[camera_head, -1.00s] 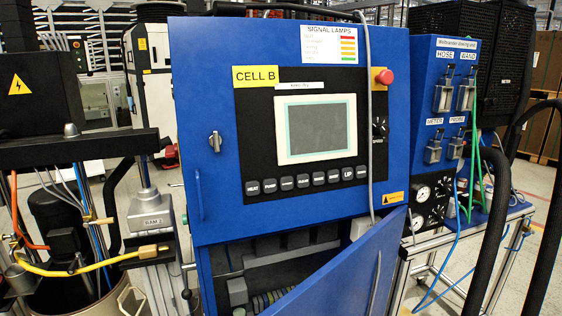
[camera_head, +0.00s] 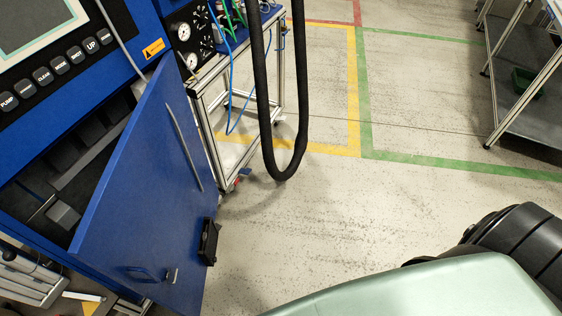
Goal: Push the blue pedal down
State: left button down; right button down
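I cannot make out a blue pedal in this view. The blue cabinet (camera_head: 75,88) is at the left, with its blue door (camera_head: 152,190) standing open and reaching down to the lower left. A small black box-like part (camera_head: 209,242) shows at the door's lower right edge; I cannot tell whether it is fixed to the door or behind it. Neither of my grippers is in view. A pale green and black part of my own body fills the lower right corner.
A metal-framed cart (camera_head: 234,95) stands right of the cabinet, with a thick black hose (camera_head: 266,120) hanging in a loop. Clear grey floor (camera_head: 330,215) lies in the middle. Yellow and green floor lines cross it. A metal shelf rack (camera_head: 527,105) stands at the upper right.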

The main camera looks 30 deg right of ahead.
aim_at(247, 171)
jog(key=z, duration=0.45)
jog(key=i+l, duration=0.15)
jog(key=l, duration=0.2)
jog(key=i+l, duration=0.2)
jog(key=l, duration=0.15)
jog(key=i+l, duration=0.15)
jog(key=l, duration=0.15)
jog(key=i+l, duration=0.15)
jog(key=l, duration=0.2)
jog(key=i+l, duration=0.15)
jog(key=l, duration=0.2)
jog(key=u, duration=1.35)
